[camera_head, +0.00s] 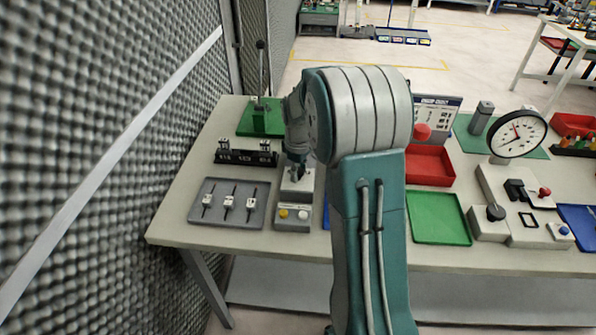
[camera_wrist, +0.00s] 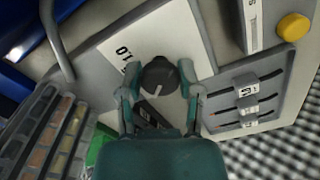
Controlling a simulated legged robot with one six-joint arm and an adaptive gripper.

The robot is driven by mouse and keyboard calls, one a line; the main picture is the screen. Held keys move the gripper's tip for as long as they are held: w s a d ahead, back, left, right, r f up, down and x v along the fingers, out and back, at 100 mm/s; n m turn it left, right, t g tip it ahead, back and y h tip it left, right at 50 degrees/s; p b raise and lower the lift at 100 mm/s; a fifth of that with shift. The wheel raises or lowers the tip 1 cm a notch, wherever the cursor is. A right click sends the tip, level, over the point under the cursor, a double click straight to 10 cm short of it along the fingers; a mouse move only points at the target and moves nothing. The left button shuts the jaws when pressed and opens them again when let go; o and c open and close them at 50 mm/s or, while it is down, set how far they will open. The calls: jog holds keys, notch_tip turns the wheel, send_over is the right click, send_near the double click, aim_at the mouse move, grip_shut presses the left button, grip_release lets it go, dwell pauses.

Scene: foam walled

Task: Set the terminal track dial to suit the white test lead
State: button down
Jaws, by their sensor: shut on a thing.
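A dark round dial knob (camera_wrist: 160,76) with a white pointer line sits by a pale plate (camera_wrist: 122,48) marked "10" in the wrist view. My gripper (camera_wrist: 158,78) has its two fingers closed on opposite sides of the knob. In the head view my gripper (camera_head: 297,170) is down at the pale top of a narrow grey box (camera_head: 291,222), and it hides the knob there. A grey panel (camera_head: 212,217) with three white sliders lies to the left; it also shows at the right of the wrist view (camera_wrist: 278,120). I cannot make out the white test lead.
A black labelled rack (camera_head: 232,158) and a green base with an upright lever (camera_head: 262,122) stand behind. My arm hides the table's middle. A foam wall (camera_head: 100,150) stands close on the left.

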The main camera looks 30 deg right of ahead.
jog(key=shift+w, duration=0.1)
jog(key=m, duration=0.4)
jog(key=shift+m, duration=2.4)
jog(key=shift+w, duration=0.1)
jog(key=shift+c, duration=1.3)
grip_release()
jog(key=shift+r, duration=0.15)
